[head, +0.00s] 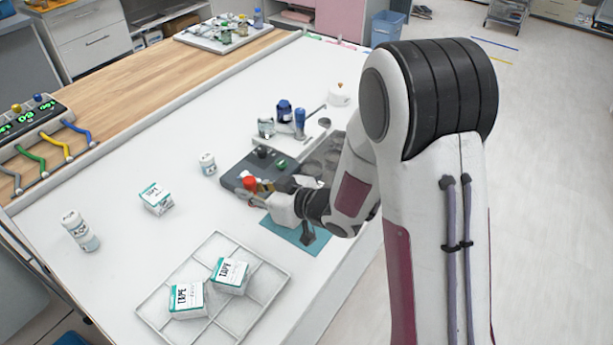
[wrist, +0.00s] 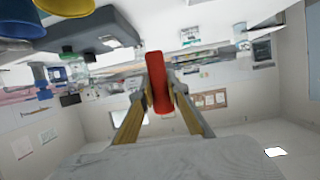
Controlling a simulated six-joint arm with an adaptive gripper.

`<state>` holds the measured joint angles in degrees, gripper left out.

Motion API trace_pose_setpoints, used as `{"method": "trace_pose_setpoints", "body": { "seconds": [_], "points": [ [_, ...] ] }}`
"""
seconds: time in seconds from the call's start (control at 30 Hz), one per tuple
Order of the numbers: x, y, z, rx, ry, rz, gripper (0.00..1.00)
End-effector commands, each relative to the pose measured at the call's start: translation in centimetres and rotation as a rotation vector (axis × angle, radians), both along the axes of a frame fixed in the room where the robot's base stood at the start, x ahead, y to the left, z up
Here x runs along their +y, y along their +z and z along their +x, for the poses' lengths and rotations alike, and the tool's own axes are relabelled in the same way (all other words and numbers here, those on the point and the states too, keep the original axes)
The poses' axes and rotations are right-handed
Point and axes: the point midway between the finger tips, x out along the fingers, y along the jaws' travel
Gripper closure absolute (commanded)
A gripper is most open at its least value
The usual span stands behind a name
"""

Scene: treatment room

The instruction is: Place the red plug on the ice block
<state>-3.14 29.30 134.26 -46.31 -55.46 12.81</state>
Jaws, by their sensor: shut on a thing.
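The red plug (head: 249,183) is between the fingertips of my gripper (head: 263,187), beside a dark grey block (head: 232,173). In the wrist view the red plug (wrist: 157,80) stands between the two yellowish fingers of my gripper (wrist: 159,98), which is shut on it. The dark grey block has a black knob (head: 263,151) and a green knob (head: 282,163) on top; I cannot tell for sure whether it is the ice block. My gripper and arm hide part of the block. Whether the plug touches the block cannot be told.
A teal mat (head: 285,231) lies under my wrist. A wire tray (head: 152,309) with two tape boxes (head: 187,299) is in front. The table left of the block is mostly clear.

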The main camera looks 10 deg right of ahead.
Motion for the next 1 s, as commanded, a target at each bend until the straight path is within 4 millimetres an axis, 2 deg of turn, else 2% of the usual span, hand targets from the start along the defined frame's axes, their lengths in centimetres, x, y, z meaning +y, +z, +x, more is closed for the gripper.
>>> {"method": "trace_pose_setpoints", "body": {
  "seconds": [0.17, 0.37, 0.57, 1.0],
  "points": [
    [-1.0, 0.1, 0.3, 0.0, -0.018, 0.0, 0.9],
    [-4.1, 0.8, 1.7, -0.003, -0.075, -0.001, 0.9],
    [-9.1, 2.3, 4.0, -0.004, -0.162, 0.0, 0.9],
    [-22.5, 5.9, 8.5, -0.003, -0.401, 0.0, 0.9]
  ]
}}
